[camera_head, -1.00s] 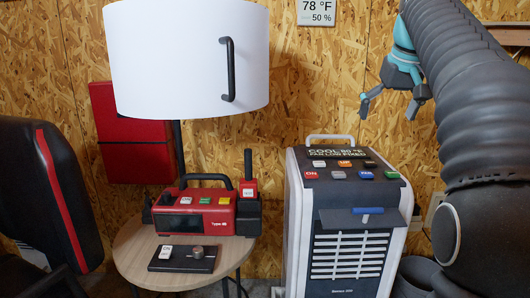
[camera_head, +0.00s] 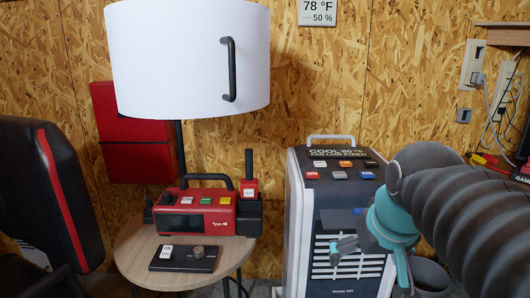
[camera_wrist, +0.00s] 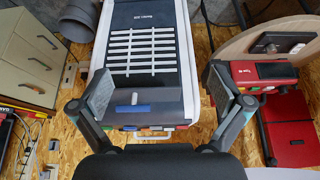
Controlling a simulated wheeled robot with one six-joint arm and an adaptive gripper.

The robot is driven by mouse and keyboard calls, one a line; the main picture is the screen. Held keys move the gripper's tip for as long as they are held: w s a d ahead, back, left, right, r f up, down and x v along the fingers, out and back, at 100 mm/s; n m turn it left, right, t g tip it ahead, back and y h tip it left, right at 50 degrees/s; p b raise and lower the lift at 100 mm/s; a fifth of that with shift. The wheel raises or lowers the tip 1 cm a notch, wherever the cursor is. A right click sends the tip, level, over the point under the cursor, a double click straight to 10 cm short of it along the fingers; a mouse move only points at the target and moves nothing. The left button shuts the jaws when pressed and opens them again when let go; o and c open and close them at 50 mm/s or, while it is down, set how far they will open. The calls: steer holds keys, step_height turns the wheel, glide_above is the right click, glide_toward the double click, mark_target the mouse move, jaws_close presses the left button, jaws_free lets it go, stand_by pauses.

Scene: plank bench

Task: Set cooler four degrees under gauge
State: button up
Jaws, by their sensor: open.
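The cooler (camera_head: 298,235) is a white and dark box with a front grille, standing on the floor right of the round table. The dark display (camera_head: 333,154) on its top seems to read COOL 80 °F, FAN LOW. Below it are small buttons, among them a red ON button (camera_head: 312,175), an orange one (camera_head: 346,164) and a blue one (camera_head: 367,175). The gauge (camera_head: 318,12) on the wall reads 78 °F, 50 %. My gripper (camera_head: 374,260) is open and empty in front of the grille, below the buttons. The wrist view shows the cooler (camera_wrist: 150,15) upside down between the fingers.
The round table (camera_head: 135,255) at left holds a red radio (camera_head: 205,225), a black box with a knob (camera_head: 183,257) and a white-shaded lamp (camera_head: 185,60). A black and red chair (camera_head: 40,190) stands at far left. A wall outlet and cables (camera_head: 478,75) are at right.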

steer(key=s+a+f, duration=0.1)
steer(key=s+f, duration=0.6)
steer(key=f, duration=0.3)
steer(key=shift+s+f, duration=0.15)
steer(key=shift+f, duration=0.15)
steer(key=shift+a, duration=0.1)
jaws_close()
stand_by(0.6)
